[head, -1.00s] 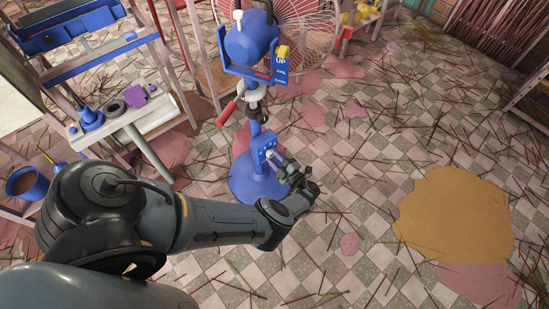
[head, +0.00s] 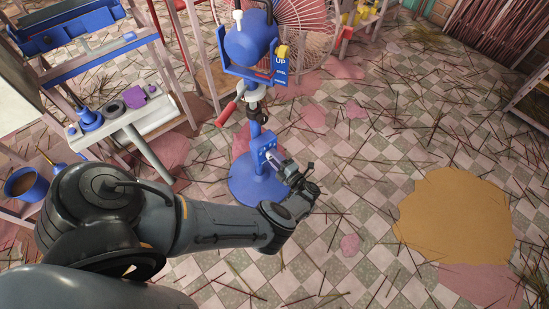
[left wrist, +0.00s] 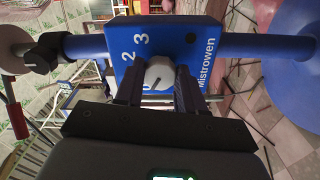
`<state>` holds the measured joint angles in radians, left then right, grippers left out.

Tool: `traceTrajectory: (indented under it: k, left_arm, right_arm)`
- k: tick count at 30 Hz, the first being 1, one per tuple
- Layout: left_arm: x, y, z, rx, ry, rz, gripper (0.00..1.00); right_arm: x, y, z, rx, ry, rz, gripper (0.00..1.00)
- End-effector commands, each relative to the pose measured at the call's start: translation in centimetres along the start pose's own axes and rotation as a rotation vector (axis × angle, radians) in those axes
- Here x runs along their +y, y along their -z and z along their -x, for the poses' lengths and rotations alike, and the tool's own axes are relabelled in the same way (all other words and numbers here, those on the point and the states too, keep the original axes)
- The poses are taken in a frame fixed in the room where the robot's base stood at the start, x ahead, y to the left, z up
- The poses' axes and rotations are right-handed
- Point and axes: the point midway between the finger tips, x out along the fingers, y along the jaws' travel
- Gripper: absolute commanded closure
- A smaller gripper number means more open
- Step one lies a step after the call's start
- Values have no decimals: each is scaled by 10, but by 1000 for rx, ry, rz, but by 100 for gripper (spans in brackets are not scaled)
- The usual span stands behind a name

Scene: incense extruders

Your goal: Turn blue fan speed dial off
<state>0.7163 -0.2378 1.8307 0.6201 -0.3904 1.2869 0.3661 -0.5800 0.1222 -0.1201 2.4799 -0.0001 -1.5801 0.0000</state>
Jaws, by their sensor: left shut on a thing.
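The blue fan (head: 250,45) stands on a blue pole with a round blue base (head: 257,183). A blue control box (head: 265,149) sits on the pole. In the left wrist view the box (left wrist: 185,42) shows the numbers 3 and 2 and the word Mistrowen. A whitish round speed dial (left wrist: 159,72) is on its face. My left gripper (head: 276,160) is at the box, and its two dark fingers (left wrist: 158,82) are shut on the dial, one on each side. The fingers partly hide the lower markings, and I cannot tell the exact setting. My right gripper is not in view.
A rack with a white shelf (head: 150,118) and blue parts stands at the left, with a blue mug (head: 27,184) below. A red handle (head: 228,112) juts from the fan pole. The tiled floor to the right has scattered sticks and a tan patch (head: 455,218).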

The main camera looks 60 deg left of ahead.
Motion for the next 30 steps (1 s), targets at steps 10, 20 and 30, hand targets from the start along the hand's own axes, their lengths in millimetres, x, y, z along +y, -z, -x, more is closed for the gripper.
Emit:
traceTrajectory:
  k: [10, 20, 30]
  left_arm:
    - [1, 0, 0, -1, 0, 3, 36]
    - [0, 0, 2, -1, 0, 1, 36]
    - [0, -1, 46, -4, 2, 1, 36]
  right_arm:
    - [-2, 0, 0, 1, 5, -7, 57]
    - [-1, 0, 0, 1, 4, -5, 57]
    - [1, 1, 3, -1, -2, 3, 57]
